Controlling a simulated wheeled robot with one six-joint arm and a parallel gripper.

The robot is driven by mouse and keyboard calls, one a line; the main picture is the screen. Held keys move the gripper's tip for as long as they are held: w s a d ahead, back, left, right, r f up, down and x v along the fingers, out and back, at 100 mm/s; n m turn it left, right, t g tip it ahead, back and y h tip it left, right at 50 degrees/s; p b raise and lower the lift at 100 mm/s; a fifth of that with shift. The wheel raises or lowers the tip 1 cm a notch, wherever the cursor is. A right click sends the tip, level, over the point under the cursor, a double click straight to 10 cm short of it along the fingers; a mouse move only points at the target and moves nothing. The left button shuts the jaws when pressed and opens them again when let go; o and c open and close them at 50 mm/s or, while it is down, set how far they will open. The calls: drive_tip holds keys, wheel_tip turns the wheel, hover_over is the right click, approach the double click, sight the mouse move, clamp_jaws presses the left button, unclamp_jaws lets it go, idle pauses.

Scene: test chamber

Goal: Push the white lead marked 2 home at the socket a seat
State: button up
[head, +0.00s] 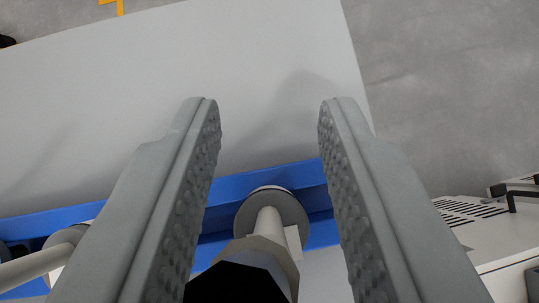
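My gripper (269,106) is open, with its two grey padded fingers well apart and nothing touching them. Between and below the fingers is a white lead end (269,250) with a pale stem and a black near end. The stem points at a round grey disc-shaped seat (286,205) on a blue rail (241,184). The stem overlaps the disc in this view, so I cannot tell how deep it sits. No number 2 or letter a is readable from here.
A second pale stem (28,268) meets another round seat at the lower left, partly hidden by my left finger. A light grey tabletop (150,90) lies clear beyond the rail. A white vented unit with a black handle (478,225) stands at the right, above grey floor.

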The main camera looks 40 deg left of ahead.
clamp_jaws()
drive_tip(key=shift+r, duration=0.15)
